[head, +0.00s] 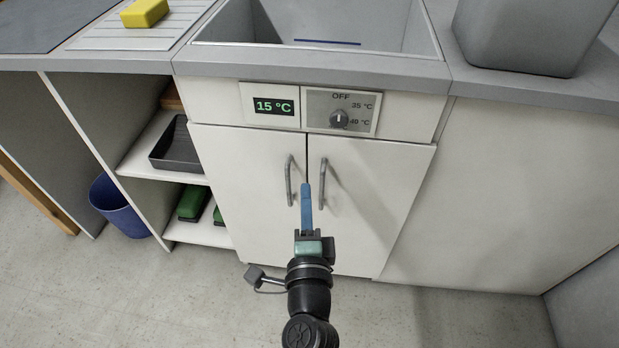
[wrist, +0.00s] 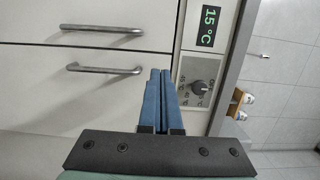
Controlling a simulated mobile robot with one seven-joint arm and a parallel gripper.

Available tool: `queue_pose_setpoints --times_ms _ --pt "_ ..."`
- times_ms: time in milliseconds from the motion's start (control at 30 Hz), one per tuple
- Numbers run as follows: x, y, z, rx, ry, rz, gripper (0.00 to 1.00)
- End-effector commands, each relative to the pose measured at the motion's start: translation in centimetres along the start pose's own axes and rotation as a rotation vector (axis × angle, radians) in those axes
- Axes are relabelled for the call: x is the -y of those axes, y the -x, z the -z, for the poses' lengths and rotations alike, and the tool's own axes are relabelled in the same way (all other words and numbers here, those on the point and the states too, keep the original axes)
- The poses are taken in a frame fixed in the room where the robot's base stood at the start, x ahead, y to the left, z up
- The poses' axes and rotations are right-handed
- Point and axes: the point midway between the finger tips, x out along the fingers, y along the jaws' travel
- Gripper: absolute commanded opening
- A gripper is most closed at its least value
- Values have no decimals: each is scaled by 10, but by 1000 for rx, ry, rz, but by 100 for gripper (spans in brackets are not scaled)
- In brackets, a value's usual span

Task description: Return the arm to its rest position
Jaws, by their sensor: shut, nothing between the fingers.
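My gripper (head: 306,190) has blue fingers and points forward in front of the white cupboard under the sink. In the head view its tips overlap the gap between the two door handles. In the wrist view the fingers (wrist: 159,75) are together with nothing between them. The control panel (head: 340,111) has a dark knob (head: 339,118) and the marks OFF, 35 °C and 40 °C. The display (head: 273,106) beside it reads 15 °C. In the wrist view the knob (wrist: 200,88) lies just right of the fingers. I cannot tell how far the tips are from the cupboard.
The cupboard doors are shut, with a left handle (head: 289,180) and a right handle (head: 323,182). Above is the sink (head: 315,30). A yellow sponge (head: 144,12) lies on the drainboard. Open shelves hold a dark tray (head: 178,147). A blue bin (head: 117,205) stands at left.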

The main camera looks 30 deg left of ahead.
Motion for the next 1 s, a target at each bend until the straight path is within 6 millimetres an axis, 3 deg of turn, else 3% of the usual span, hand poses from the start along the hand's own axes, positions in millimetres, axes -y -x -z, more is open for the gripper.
queue_pose_setpoints --times_ms 100,300,667,767,833,1000 --pt "-2 18 -3 0 0 -2 0" --pt "-1 34 -6 0 1 -1 0" --pt "8 33 -4 -1 21 13 0" --pt "40 22 3 -9 120 64 0" --pt "79 13 12 -28 247 122 0" --pt "205 4 45 -157 676 270 0"
